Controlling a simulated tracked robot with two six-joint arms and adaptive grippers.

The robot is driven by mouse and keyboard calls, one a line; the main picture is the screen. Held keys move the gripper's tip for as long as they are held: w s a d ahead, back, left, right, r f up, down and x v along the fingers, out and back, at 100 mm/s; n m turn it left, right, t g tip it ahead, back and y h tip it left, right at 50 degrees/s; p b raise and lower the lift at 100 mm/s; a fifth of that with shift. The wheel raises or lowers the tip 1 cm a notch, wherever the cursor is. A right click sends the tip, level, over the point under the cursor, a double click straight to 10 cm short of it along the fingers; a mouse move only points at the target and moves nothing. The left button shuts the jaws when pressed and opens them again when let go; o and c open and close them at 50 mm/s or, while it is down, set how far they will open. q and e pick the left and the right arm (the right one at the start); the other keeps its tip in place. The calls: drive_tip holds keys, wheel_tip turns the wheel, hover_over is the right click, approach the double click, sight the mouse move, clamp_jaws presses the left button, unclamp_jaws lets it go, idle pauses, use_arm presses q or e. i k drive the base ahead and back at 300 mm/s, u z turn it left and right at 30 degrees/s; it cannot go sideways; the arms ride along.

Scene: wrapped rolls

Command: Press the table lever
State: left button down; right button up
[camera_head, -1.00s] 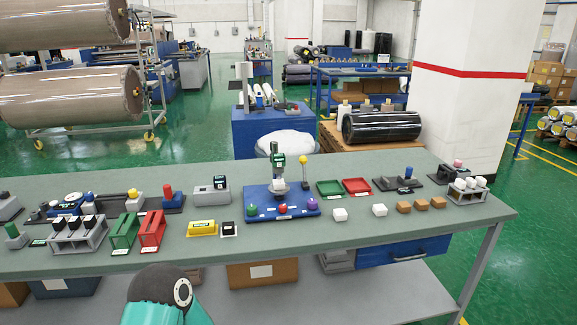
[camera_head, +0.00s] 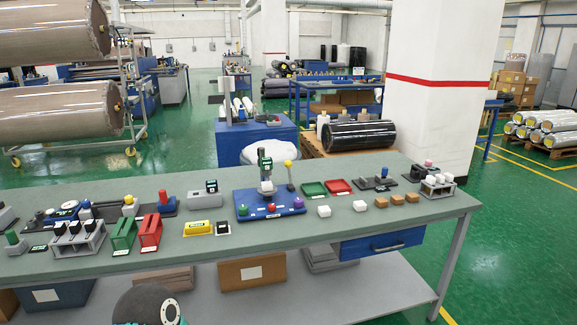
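A lever with a yellow ball on an upright grey post (camera_head: 290,176) stands at the right rear of a blue base plate (camera_head: 268,208) on the long grey-green table (camera_head: 340,222). A green-and-grey upright device (camera_head: 265,166) stands on the same base, left of the lever. Other knobbed devices stand further left, including a red-knobbed one (camera_head: 165,198) and a yellow-knobbed one (camera_head: 129,203). A rounded dark part of my arm shows at the bottom edge, below the table front. Neither gripper is in view.
Green (camera_head: 315,189) and red (camera_head: 339,186) trays lie right of the base. White and orange blocks stand in front of them. Red and green stands (camera_head: 123,233) and a yellow box (camera_head: 203,228) are to the left. Green floor lies open beyond the table's right end.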

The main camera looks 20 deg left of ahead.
sight(287, 163)
drive_tip(key=z, duration=0.1)
drive_tip(key=i, duration=0.95)
drive_tip(key=u, duration=0.05)
